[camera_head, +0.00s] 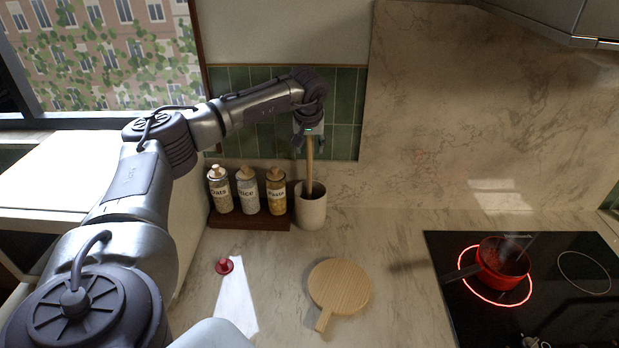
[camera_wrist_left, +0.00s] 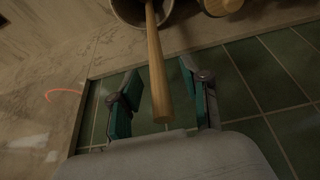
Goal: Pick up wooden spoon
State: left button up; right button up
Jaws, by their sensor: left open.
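A wooden spoon (camera_head: 309,168) stands upright in a pale stone-like utensil crock (camera_head: 312,211) at the back of the counter, its handle pointing up. Its lower end is hidden inside the crock. My left gripper (camera_head: 306,143) is above the crock at the top of the handle. In the left wrist view, the spoon's handle (camera_wrist_left: 157,75) lies between the two teal-padded fingers of the open left gripper (camera_wrist_left: 160,98). There is a gap between the handle and each finger. My right gripper is not in view.
Labelled jars (camera_head: 248,190) stand on a dark tray (camera_head: 232,220) left of the crock. A round wooden board (camera_head: 338,287) and a small red object (camera_head: 224,266) lie in front. A red pan (camera_head: 500,264) sits on a glowing burner of the cooktop (camera_head: 450,250) at right. Green tiled wall (camera_head: 345,110) is close behind.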

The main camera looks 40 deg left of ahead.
pick_arm(q)
grip_shut()
jog(key=shift+r, duration=0.1)
dwell(0.3)
